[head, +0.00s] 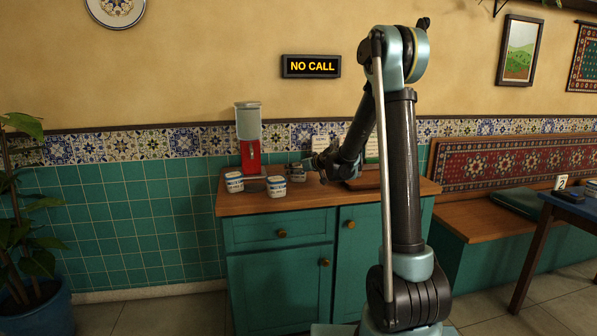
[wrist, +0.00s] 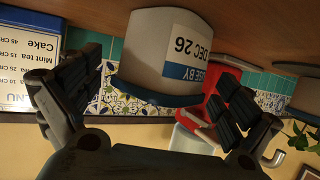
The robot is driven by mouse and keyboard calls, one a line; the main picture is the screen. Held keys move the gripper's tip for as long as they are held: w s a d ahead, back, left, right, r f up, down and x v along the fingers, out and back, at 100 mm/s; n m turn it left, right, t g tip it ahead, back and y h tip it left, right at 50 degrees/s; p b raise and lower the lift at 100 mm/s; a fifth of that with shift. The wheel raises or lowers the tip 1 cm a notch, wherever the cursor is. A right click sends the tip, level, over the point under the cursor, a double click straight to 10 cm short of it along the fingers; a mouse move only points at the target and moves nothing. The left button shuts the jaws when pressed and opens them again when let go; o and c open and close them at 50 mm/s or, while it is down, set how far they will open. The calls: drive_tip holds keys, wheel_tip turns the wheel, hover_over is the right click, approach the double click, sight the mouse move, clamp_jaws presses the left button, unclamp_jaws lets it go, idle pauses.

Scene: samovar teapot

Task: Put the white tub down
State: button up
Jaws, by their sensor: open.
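A white tub (wrist: 168,45) with a blue lid and a "USE BY DEC 26" label fills the middle of the wrist view, which is upside down. Its base appears to rest on the wooden counter (wrist: 255,25). My gripper (wrist: 158,72) is open, with one finger on each side of the tub and a visible gap on the right. In the head view my gripper (head: 314,168) is over the cabinet top, beside a tub (head: 296,173) it partly hides. Two more white tubs, one at left (head: 234,182) and one nearer the front (head: 276,187), stand on the counter.
A red and grey dispenser (head: 249,140) stands behind the tubs. A dark disc (head: 254,187) lies between the two left tubs. A menu card (wrist: 28,65) is close beside one finger in the wrist view. The counter's front strip (head: 310,197) is clear.

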drive_tip(key=shift+r, duration=0.1)
drive_tip(key=s+d+r, duration=0.1)
drive_tip(key=s+d, duration=0.2)
drive_tip(key=s, duration=0.3)
drive_tip(key=s+d+r+g+h, duration=0.1)
drive_tip(key=s+d, duration=0.3)
drive_tip(key=s, duration=0.3)
drive_tip(key=s+d+r+m+g, duration=0.1)
drive_tip(key=s+d, duration=0.2)
drive_tip(key=s, duration=0.3)
drive_tip(key=shift+s+d+r, duration=0.15)
drive_tip(key=shift+d+r, duration=0.05)
drive_tip(key=shift+d, duration=0.1)
drive_tip(key=s+d+f+m+g+h, duration=0.2)
drive_tip(key=s+d+f, duration=0.2)
drive_tip(key=s, duration=0.7)
drive_tip(key=s+d+f+m+g+h, duration=0.2)
drive_tip(key=s+d, duration=0.5)
drive_tip(key=s, duration=0.4)
drive_tip(key=s+d+f+m+g+h, duration=0.2)
drive_tip(key=s+d+f, duration=0.3)
drive_tip(key=s, duration=0.6)
wheel_tip(320, 180, down, 2)
drive_tip(key=shift+s+d+f+m+h, duration=0.1)
drive_tip(key=shift+s+d+m+h, duration=0.25)
drive_tip(key=shift+h, duration=0.35)
drive_tip(key=shift+w, duration=0.1)
